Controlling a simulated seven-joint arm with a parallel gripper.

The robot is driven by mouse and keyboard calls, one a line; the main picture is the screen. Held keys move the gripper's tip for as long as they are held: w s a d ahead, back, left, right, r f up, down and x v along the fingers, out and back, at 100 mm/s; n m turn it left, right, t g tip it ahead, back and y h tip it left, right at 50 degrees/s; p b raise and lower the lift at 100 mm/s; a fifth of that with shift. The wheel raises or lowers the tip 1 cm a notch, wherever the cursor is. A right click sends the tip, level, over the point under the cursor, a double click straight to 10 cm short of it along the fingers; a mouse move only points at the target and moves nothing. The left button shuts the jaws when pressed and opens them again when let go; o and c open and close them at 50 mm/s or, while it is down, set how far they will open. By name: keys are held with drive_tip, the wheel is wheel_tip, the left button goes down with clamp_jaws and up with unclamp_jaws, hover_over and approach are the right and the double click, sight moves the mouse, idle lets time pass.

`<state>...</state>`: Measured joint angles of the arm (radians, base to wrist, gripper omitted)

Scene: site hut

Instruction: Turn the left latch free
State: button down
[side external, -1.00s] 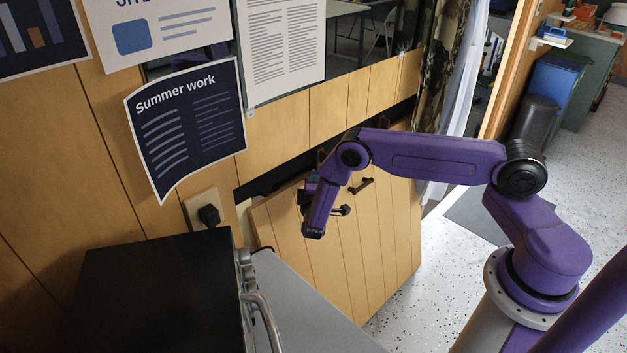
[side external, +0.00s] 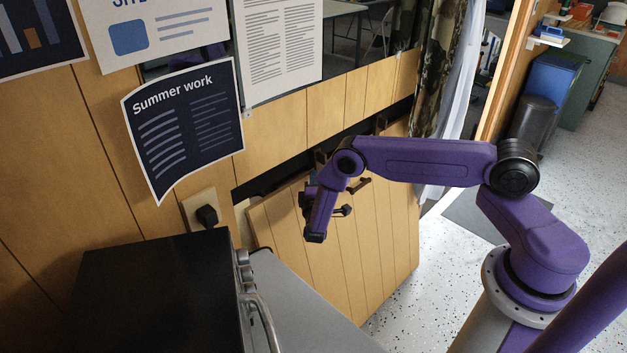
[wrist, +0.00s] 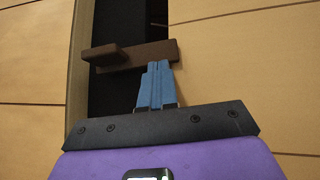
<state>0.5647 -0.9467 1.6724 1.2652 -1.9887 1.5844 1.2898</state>
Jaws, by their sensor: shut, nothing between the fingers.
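In the wrist view a brown latch bar (wrist: 152,52) with a raised block at its left end lies across a dark gap and onto the pale wooden panel. My gripper (wrist: 158,64) has its blue fingers shut together and empty. Their tips overlap the bar's lower edge near its right part; I cannot tell whether they touch it. In the side view a brown latch (side external: 320,158) shows at the panel's upper edge, beside my purple wrist. The fingers are not clear there, hidden by my last arm link. The wooden panel (side external: 385,255) leans out below the dark gap.
Another brown latch (side external: 381,123) sits further right on the panel's top edge. A dark box-shaped appliance (side external: 150,290) with a metal handle stands on a grey surface at the front left. A plug in a wall socket (side external: 207,215) is left of the panel. Speckled floor is open at right.

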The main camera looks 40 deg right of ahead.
drive_tip(key=d+r+n+t+h, duration=0.1)
drive_tip(key=d+n+t, duration=0.2)
drive_tip(key=d, duration=0.5)
drive_tip(key=shift+d+r+n, duration=0.2)
drive_tip(key=shift+r+n, duration=0.1)
drive_tip(key=shift+n, duration=0.3)
drive_tip(key=shift+r, duration=0.15)
idle(0.4)
idle(0.5)
